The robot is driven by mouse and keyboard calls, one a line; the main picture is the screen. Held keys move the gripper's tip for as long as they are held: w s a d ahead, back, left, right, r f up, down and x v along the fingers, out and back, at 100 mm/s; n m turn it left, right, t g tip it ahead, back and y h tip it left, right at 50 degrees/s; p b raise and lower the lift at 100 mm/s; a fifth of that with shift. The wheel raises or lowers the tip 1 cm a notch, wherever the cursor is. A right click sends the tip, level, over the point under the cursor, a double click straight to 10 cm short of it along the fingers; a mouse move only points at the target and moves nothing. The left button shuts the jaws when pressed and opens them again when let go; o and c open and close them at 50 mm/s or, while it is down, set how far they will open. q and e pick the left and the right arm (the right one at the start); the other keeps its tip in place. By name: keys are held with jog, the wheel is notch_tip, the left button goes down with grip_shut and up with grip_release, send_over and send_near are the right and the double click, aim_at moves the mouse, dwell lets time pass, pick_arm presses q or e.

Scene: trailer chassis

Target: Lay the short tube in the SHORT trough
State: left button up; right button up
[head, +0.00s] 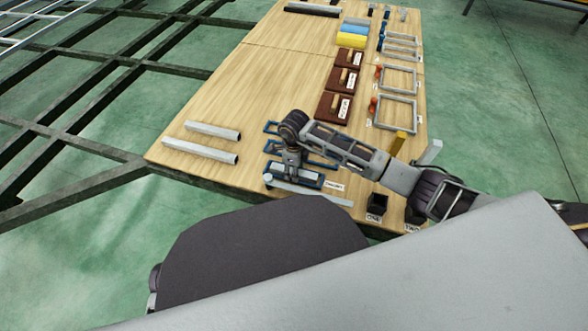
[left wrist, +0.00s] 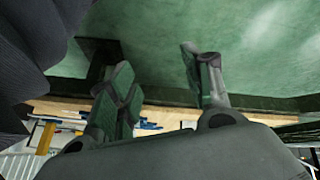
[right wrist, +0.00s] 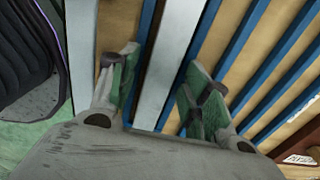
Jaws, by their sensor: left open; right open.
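My right gripper (head: 291,168) is over the front blue trough on the table. In the right wrist view, the gripper (right wrist: 160,85) is open, with a finger on each side of a grey tube (right wrist: 170,60). The tube appears to lie between the blue rims of the trough (right wrist: 205,40); whether it is fully seated I cannot tell. In the head view, the tube (head: 296,176) is partly hidden by my gripper. A white label (head: 334,186) beside the trough is too small to read. My left gripper (left wrist: 160,85) is open and empty over the green floor.
Two grey tubes (head: 212,131) (head: 200,151) lie at the left. More blue troughs (head: 272,128) sit behind. Black bins (head: 376,204) stand at the front right. The table's middle left is clear.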

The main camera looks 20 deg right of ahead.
jog(key=shift+r, duration=0.1)
pick_arm(q)
notch_tip(320, 180, up, 8)
jog(key=a+g+y+p, duration=0.1)
jog(key=a+p, duration=0.1)
jog(key=p, duration=0.1)
jog(key=shift+s+p, duration=0.35)
jog(key=shift+s, duration=0.05)
pick_arm(e)
notch_tip(320, 180, up, 12)
jog(key=shift+a, duration=0.1)
